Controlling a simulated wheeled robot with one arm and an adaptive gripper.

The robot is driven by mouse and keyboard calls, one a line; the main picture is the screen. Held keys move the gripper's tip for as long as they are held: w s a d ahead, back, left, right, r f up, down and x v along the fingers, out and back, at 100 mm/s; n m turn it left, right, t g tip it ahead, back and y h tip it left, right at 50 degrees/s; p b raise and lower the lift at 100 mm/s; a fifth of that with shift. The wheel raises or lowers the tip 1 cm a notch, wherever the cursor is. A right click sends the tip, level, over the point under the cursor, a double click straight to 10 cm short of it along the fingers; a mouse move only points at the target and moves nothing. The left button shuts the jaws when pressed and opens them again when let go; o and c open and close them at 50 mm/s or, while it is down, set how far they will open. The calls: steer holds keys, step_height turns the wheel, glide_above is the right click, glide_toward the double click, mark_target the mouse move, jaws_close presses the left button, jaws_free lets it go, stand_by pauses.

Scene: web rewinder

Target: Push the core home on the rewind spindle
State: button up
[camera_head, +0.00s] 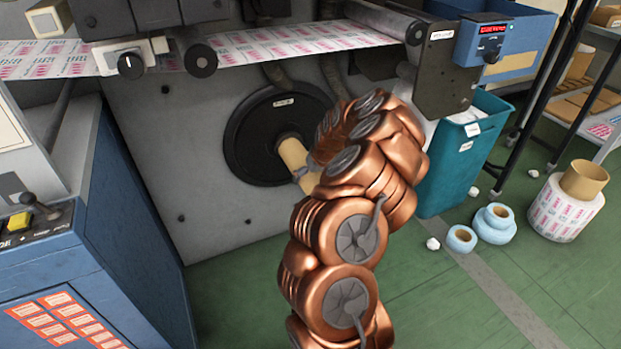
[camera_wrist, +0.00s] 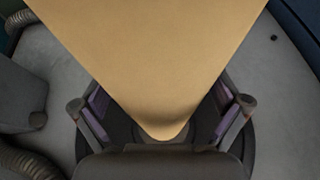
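The core (camera_head: 291,153) is a plain tan tube. It stands out from the centre of a round black flange (camera_head: 250,128) on the grey machine face; the spindle itself is hidden. My gripper (camera_head: 306,170) is at the near end of the core, mostly hidden behind my copper arm. In the wrist view the core (camera_wrist: 155,55) fills the upper middle and narrows toward the dark flange. My two fingers with purple pads (camera_wrist: 162,108) lie one on each side of it. I cannot tell whether the pads press on the core.
A printed web (camera_head: 300,40) runs across rollers above. A teal bin (camera_head: 458,160) stands right of my arm. Blue rolls (camera_head: 493,224) and a printed roll (camera_head: 566,208) sit on the green floor. A blue cabinet (camera_head: 85,270) is at left. Floor below the flange is clear.

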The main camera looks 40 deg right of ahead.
steer(key=shift+r, duration=0.1)
steer(key=v, duration=1.1)
steer(key=shift+s+r, duration=0.2)
steer(key=shift+r, duration=0.15)
stand_by(0.4)
